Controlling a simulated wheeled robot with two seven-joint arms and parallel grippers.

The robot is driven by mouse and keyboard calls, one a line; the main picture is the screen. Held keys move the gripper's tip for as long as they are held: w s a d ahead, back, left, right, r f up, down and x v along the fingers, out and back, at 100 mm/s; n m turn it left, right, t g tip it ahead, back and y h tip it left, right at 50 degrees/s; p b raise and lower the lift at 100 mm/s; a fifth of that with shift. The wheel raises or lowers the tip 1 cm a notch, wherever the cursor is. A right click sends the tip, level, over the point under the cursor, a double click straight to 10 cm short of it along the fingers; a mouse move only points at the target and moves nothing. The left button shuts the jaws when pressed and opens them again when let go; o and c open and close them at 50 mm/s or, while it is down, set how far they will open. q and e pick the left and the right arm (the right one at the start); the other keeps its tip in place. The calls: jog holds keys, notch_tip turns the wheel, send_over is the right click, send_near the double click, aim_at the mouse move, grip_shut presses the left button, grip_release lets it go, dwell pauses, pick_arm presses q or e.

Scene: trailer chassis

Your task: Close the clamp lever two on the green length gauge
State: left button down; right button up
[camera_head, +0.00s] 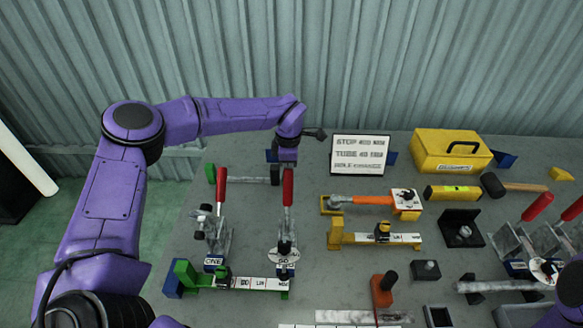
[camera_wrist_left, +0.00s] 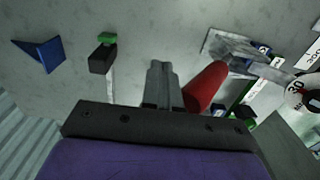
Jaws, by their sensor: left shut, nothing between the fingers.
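The green length gauge (camera_head: 245,283) lies at the front left of the table. Two clamps with raised red handles stand behind it. The left clamp's plate (camera_head: 214,262) reads ONE. The right clamp, lever two by its position, has its red handle (camera_head: 288,187) pointing up and back; its round label (camera_head: 284,255) is partly hidden. My left gripper (camera_head: 286,158) is just behind that handle's tip. In the left wrist view its fingers (camera_wrist_left: 163,85) are together and empty, with a red handle (camera_wrist_left: 206,87) close beside them; contact is unclear. My right gripper is out of view.
A grey bar with green and dark ends (camera_head: 248,180) lies behind the clamps. A white sign (camera_head: 360,156), yellow toolbox (camera_head: 451,151), yellow gauge (camera_head: 375,238) and hammer (camera_head: 515,186) are to the right. More red-handled clamps (camera_head: 537,207) stand far right.

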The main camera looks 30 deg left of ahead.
aim_at(289, 171)
pick_arm(q)
jog(key=shift+d+r, duration=0.1)
jog(key=shift+r, duration=0.05)
jog(key=shift+s+d+r+p, duration=0.35)
jog(key=shift+s+r+p, duration=0.15)
jog(key=shift+s, duration=0.25)
jog(key=shift+s+d+r+p, duration=0.3)
jog(key=shift+s+r+p, duration=0.2)
jog(key=shift+s, duration=0.2)
jog(key=shift+s+d+r, duration=0.1)
jog(key=shift+s, duration=0.05)
jog(key=shift+s+d+r+p, duration=0.3)
jog(key=shift+s+p, duration=0.1)
jog(key=shift+s, duration=0.25)
jog(key=shift+s+d+r+p, duration=0.2)
jog(key=shift+s+d+p, duration=0.15)
jog(key=shift+s, duration=0.4)
